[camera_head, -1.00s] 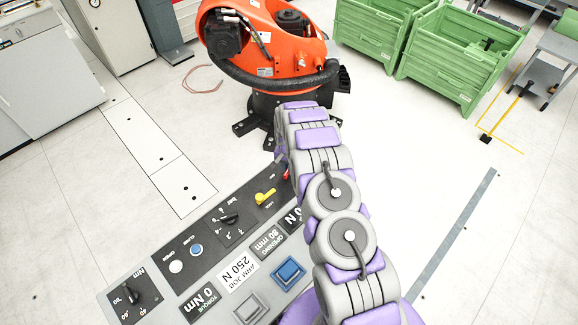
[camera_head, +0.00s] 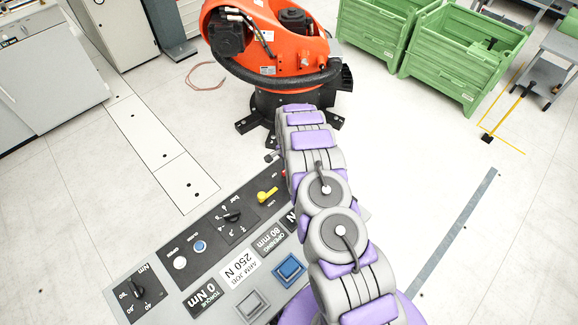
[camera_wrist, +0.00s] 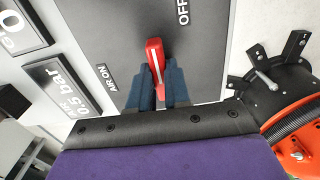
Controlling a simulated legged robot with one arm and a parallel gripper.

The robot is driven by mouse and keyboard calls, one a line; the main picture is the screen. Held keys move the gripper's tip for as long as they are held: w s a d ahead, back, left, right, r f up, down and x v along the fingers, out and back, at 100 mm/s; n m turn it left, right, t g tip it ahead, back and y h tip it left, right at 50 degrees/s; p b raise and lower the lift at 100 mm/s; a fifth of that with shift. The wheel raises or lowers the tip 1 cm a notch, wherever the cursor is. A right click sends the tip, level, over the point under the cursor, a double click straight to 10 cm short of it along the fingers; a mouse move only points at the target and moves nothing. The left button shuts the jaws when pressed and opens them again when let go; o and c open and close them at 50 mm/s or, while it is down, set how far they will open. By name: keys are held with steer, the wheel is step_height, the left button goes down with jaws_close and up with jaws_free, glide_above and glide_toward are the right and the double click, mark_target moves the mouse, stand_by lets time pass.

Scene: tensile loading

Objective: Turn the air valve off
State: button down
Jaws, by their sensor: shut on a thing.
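The air valve's red handle (camera_wrist: 155,58) stands out from the dark panel face in the wrist view. It lies between the AIR ON label, to its left, and the OFF label, to its upper right. My gripper (camera_wrist: 158,88) is shut on the handle, with a dark blue finger on each side. The handle's free end shows beyond the fingers; its lower part is partly hidden between them. In the head view my arm hides most of the valve area, and I cannot make out the fingers there.
The control panel (camera_head: 150,262) carries a yellow switch (camera_head: 267,194), black knobs and a blue button (camera_head: 289,269) beside my arm. An orange robot arm (camera_head: 270,45) stands behind the panel. Green crates (camera_head: 460,60) stand at the back right.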

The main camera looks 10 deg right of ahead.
steer(key=c, duration=1.1)
jaws_free()
steer(key=shift+a, duration=0.1)
steer(key=shift+r, duration=0.1)
step_height(320, 180, up, 17)
steer(key=shift+r+p, duration=0.1)
steer(key=shift+p, duration=0.35)
